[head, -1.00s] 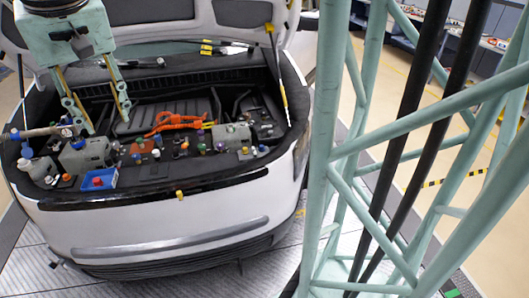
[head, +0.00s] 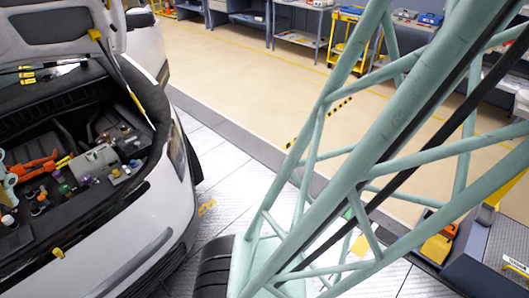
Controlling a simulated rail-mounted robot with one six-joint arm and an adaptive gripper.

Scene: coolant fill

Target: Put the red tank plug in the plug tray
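The red tank plug and the plug tray are not in view; the left edge of the head view cuts off that part of the engine bay. Of my gripper only a mint-green piece (head: 8,182) shows at the left edge, over the engine bay. Its fingertips cannot be made out, so whether it is open or holds something cannot be told.
The white car (head: 150,225) stands at the left with its hood propped up by a rod (head: 134,97). An orange cable part (head: 34,166) lies in the bay. Open floor (head: 250,80) lies beyond, with workbenches (head: 300,25) and a yellow cart (head: 347,38) at the back.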

